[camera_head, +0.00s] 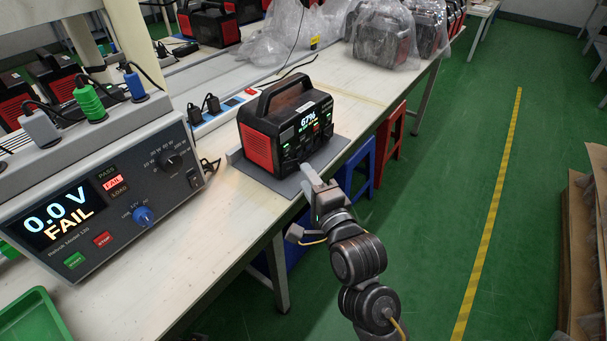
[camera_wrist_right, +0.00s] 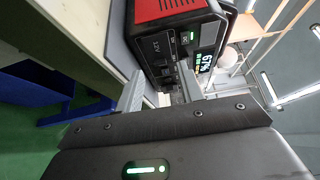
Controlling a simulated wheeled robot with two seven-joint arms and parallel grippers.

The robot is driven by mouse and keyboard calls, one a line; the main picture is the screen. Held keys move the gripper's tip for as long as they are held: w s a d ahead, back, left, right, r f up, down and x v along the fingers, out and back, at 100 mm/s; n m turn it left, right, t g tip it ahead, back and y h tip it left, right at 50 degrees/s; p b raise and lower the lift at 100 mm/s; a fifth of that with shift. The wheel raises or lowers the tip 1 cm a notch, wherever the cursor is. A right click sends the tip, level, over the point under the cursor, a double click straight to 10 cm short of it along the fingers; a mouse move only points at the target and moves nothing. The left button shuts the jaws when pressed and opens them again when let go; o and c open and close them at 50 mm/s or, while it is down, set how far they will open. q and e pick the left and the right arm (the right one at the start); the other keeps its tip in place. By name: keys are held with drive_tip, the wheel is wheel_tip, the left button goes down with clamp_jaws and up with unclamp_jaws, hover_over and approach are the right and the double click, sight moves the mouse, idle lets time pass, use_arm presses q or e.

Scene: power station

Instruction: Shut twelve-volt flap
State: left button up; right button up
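The power station (camera_head: 288,125) is a black box with red sides and a top handle. It stands on a grey mat (camera_head: 262,178) at the table's front edge, its screen reading 67%. In the right wrist view its front (camera_wrist_right: 170,58) faces my fingers. A dark panel marked 12V (camera_wrist_right: 157,48) shows there; I cannot tell how far its flap is open. My right gripper (camera_head: 312,178) is just in front of the station's lower front. In the wrist view the right gripper (camera_wrist_right: 160,88) has its two grey fingers apart, with nothing visible between them. My left gripper is not in view.
A tester (camera_head: 105,195) reading 0.0 V FAIL stands left on the table (camera_head: 222,215). A power strip (camera_head: 222,117) lies behind the station. Blue (camera_head: 357,168) and red (camera_head: 389,130) stools stand under the table edge.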

sight(292, 169)
drive_tip(key=shift+x, duration=1.45)
drive_tip(key=shift+c, duration=0.2)
clamp_jaws()
